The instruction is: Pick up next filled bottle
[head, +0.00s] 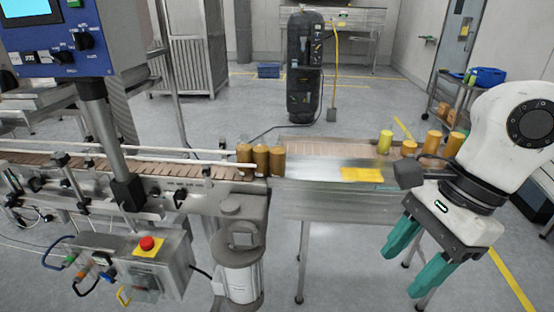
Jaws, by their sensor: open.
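Three amber bottles stand upright and close together at the end of the conveyor (150,165): a left one (244,154), a middle one (261,158) and a right one (278,161). Their fill cannot be told from here. My gripper (408,270) is at the lower right, with its two teal fingers spread apart and pointing down to the left. Nothing is between the fingers. It is well to the right of the bottles, in front of the steel table (310,190), and touches nothing that I can see.
A yellow patch (362,174) lies on the steel table. Several amber containers and a yellow one (385,142) stand at its far right, near my arm. A control box with a red button (147,243) is at lower left. A dark cylinder (304,68) stands behind.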

